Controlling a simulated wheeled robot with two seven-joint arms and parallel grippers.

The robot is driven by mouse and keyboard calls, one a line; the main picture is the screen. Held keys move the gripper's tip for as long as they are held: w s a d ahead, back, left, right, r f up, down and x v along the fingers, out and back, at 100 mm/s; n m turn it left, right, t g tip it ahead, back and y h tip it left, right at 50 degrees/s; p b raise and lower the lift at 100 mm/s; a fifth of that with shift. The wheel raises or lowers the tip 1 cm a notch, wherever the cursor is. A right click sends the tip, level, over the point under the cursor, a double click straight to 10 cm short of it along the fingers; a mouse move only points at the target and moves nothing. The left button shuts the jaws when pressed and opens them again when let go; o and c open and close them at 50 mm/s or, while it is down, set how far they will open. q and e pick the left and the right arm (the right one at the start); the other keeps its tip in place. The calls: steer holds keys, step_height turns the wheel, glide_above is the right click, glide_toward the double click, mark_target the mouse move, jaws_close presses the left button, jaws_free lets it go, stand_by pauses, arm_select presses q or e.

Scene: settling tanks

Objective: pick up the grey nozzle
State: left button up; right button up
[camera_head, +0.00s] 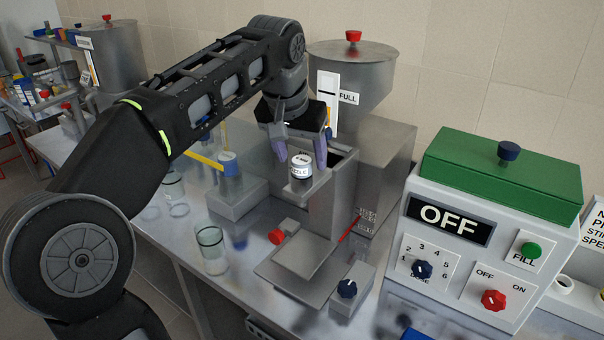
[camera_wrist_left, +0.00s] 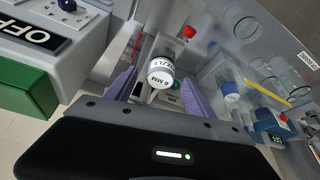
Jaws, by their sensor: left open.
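The grey nozzle (camera_head: 300,170) has a white top lettered "6 MM" and "NOZZLE". It sits upright at the front of the grey filling machine (camera_head: 334,205), below its hopper. In the left wrist view the nozzle (camera_wrist_left: 160,72) shows between the purple fingers. My left gripper (camera_head: 301,158) is open and points down over the nozzle, with one fingertip on either side of it. I cannot tell whether the fingers touch it. The left gripper (camera_wrist_left: 158,84) looks empty in the wrist view. My right gripper is not in view.
A steel hopper (camera_head: 354,75) marked "FULL" rises behind my gripper. A red knob (camera_head: 277,237) sticks out low on the machine. A blue-capped piece (camera_head: 229,164) on a grey block and a glass beaker (camera_head: 211,250) stand left. A control box (camera_head: 490,235) reading "OFF" stands right.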

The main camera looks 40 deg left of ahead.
arm_select(q)
steer(key=shift+w+f, duration=0.2)
steer(key=shift+f, duration=0.2)
steer(key=shift+c, duration=0.4)
jaws_close()
stand_by(0.5)
